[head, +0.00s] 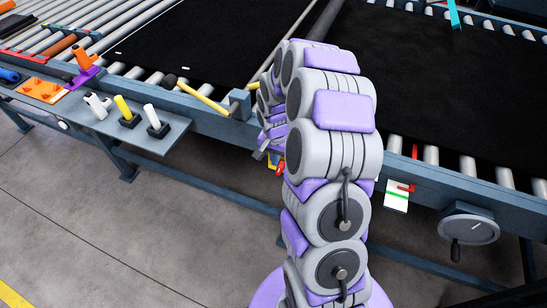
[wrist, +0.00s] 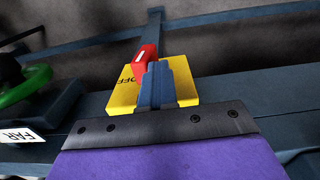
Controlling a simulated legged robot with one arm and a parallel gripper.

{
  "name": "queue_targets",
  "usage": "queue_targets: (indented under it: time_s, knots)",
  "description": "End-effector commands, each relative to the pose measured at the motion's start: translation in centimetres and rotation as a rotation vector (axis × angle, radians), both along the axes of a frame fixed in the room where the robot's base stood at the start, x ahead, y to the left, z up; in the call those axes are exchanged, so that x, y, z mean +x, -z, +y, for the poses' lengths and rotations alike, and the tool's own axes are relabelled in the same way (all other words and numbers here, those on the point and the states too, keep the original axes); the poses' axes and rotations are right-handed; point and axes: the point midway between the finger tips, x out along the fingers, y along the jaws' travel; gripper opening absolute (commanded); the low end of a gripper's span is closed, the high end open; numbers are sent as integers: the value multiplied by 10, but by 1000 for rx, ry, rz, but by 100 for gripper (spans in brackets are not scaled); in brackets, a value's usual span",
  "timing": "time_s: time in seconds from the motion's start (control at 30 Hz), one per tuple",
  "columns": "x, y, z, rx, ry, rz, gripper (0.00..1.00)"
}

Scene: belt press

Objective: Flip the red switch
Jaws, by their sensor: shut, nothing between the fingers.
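The red switch (wrist: 145,62) stands on a yellow plate (wrist: 122,97) marked "OFF" in the wrist view. My gripper (wrist: 160,70) is shut and empty, with its blue-grey fingers over the plate, just right of the red switch and overlapping it in view. I cannot tell whether they touch. The fingers hide part of the plate and the switch's base. In the head view, the red switch (head: 280,164) shows small beside the front rail, partly hidden by my arm. My gripper (head: 260,155) is just left of it.
A green handwheel (wrist: 22,88) and a white "FAR" label (wrist: 18,136) are at the left in the wrist view. In the head view, a grey handwheel (head: 469,230) is at the right. A side shelf (head: 150,140) holds several handles. A yellow bar (head: 203,98) lies near the rail.

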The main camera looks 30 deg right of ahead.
Motion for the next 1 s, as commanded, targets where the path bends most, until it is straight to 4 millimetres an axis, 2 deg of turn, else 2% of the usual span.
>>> queue_targets:
  time_s: [0.67, 1.0]
  knots:
    - [-10, -1, -6, 130, 4, -157, 0]
    - [-17, -1, -13, 240, 5, -301, 0]
